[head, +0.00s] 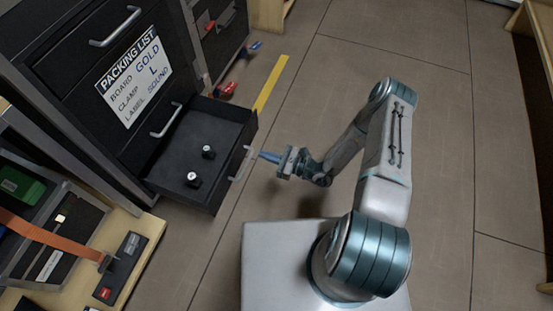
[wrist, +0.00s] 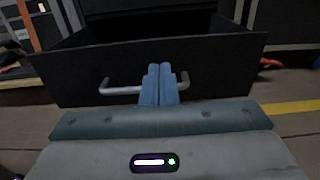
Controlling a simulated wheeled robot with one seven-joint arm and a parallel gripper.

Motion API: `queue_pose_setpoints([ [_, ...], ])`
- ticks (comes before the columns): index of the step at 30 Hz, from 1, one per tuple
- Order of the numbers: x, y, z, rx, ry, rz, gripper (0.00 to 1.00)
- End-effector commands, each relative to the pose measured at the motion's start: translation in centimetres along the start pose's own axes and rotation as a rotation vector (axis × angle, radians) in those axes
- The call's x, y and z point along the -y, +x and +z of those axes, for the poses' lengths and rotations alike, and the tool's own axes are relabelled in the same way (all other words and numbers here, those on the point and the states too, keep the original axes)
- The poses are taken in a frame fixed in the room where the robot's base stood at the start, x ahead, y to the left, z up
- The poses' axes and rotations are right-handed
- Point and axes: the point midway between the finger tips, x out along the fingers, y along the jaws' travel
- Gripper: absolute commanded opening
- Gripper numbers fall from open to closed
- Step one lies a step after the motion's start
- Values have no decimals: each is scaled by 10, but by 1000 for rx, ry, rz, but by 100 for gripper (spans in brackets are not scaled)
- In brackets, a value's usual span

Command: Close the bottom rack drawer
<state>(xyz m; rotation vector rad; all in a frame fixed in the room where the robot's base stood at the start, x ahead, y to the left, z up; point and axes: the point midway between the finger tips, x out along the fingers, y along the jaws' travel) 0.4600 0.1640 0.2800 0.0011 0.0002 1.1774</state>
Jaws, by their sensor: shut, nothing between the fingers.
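The bottom rack drawer (head: 219,127) is pulled out of the black rack in the head view. Two small dark objects (head: 208,152) with light parts lie inside it. Its front panel (wrist: 220,68) faces me in the wrist view. A silver bar handle (wrist: 120,90) runs across the front; it also shows in the head view (head: 241,163). My gripper (head: 265,156) is shut and empty, with its blue fingertips at the drawer front by the handle. In the wrist view the fingers (wrist: 158,84) cover the handle's middle. I cannot tell whether they touch it.
A packing list sign (head: 134,75) is on the rack above the open drawer. A wooden-edged shelf (head: 130,258) with a strapped case stands at the lower left. Red clamps (head: 228,89) lie beyond the drawer. The floor (head: 300,110) to the right is clear.

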Motion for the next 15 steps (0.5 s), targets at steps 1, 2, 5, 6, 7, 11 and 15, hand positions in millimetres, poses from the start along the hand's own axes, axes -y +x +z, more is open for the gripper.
queue_pose_setpoints([
  [1, -1, 12, -3, 1, -2, 4, 0],
  [2, -1, 18, -3, 1, -2, 4, 0],
  [5, -1, 38, -2, 1, -2, 5, 0],
  [6, 0, 45, -3, 1, -2, 3, 0],
  [7, 0, 50, -3, 1, -2, 4, 0],
  [11, 0, 66, -2, 0, -3, 3, 0],
  [15, 0, 74, -1, 0, -2, 1, 0],
])
